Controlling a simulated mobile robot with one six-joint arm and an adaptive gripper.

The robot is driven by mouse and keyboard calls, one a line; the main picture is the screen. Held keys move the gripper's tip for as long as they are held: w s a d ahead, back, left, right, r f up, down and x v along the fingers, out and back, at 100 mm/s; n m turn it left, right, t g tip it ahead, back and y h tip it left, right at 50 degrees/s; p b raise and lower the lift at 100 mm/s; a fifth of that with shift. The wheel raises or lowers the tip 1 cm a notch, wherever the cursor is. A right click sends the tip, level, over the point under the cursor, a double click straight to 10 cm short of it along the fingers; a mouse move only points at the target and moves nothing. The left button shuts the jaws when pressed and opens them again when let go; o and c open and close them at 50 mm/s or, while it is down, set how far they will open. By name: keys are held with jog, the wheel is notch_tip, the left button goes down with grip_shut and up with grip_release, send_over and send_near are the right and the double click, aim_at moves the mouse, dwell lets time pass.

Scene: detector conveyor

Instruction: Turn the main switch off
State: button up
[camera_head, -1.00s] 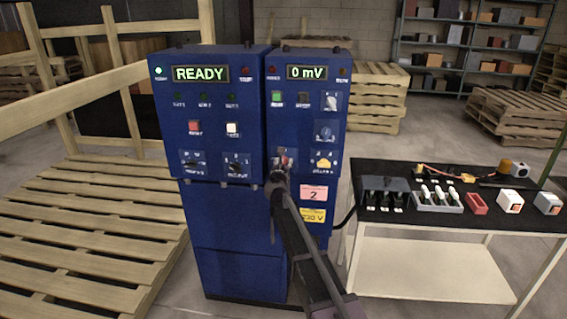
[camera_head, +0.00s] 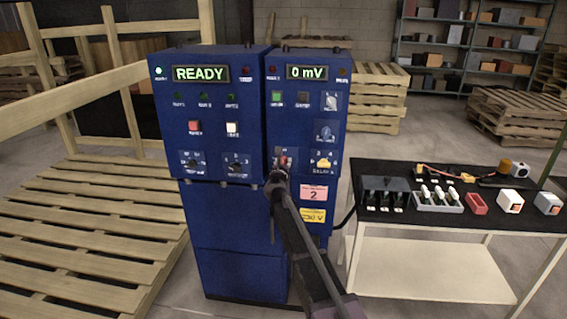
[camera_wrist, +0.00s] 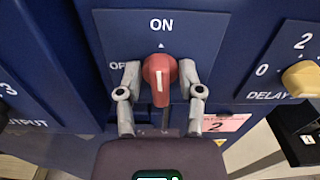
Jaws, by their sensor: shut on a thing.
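The main switch is a red rotary knob (camera_wrist: 160,74) on a blue plate (camera_wrist: 118,28) marked "ON" above it; a partly hidden label starting with "O" shows at its left. The knob's white line points roughly up toward "ON". My gripper (camera_wrist: 160,80) has one finger on each side of the knob and is shut on it.
A yellow delay knob (camera_wrist: 302,78) sits to the right. The cabinet displays read "READY" (camera_head: 201,73) and "0 mV" (camera_head: 307,72). A black-topped table (camera_head: 400,222) with small parts stands at the right. Wooden pallets (camera_head: 85,235) lie at the left.

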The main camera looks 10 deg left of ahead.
jog(key=n, duration=0.4)
jog(key=shift+a, duration=0.1)
jog(key=n, duration=0.5)
jog(key=shift+f, duration=0.1)
jog(key=n, duration=0.4)
jog(key=shift+a+f, duration=0.1)
jog(key=shift+a, duration=0.05)
jog(key=shift+n, duration=2)
jog(key=o, duration=0.8)
jog(key=shift+c, duration=0.2)
jog(key=shift+s, duration=0.1)
jog(key=s, duration=1.1)
jog(key=shift+s+a, duration=0.25)
jog(key=shift+s, duration=0.15)
